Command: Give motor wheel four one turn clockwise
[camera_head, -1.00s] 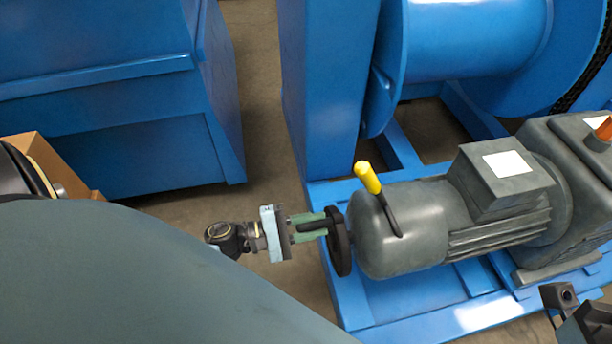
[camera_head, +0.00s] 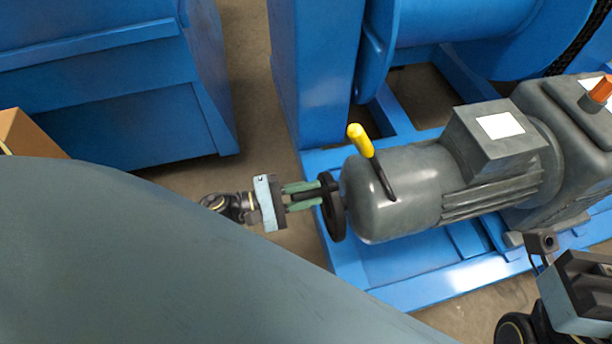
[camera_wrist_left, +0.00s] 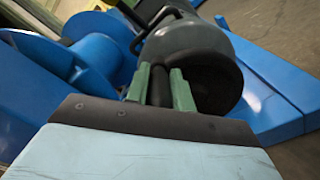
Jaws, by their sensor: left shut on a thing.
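The motor wheel (camera_head: 332,212) is a dark handwheel on the left end of the grey motor (camera_head: 400,195). It is seen nearly edge-on in the head view. It also shows in the left wrist view (camera_wrist_left: 213,88), in front of the motor. My left gripper (camera_head: 318,194) reaches it from the left, its green fingers shut on the wheel's dark handle (camera_wrist_left: 160,87). Part of the handle is hidden between the fingers. My right gripper (camera_head: 545,250) shows only partly at the lower right edge, and its jaw state is unclear.
A yellow-tipped lever (camera_head: 361,141) stands up from the motor near the wheel. The motor sits on a blue base frame (camera_head: 400,288). A blue machine body (camera_head: 318,75) stands behind. Bare floor (camera_head: 185,190) lies left of the base.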

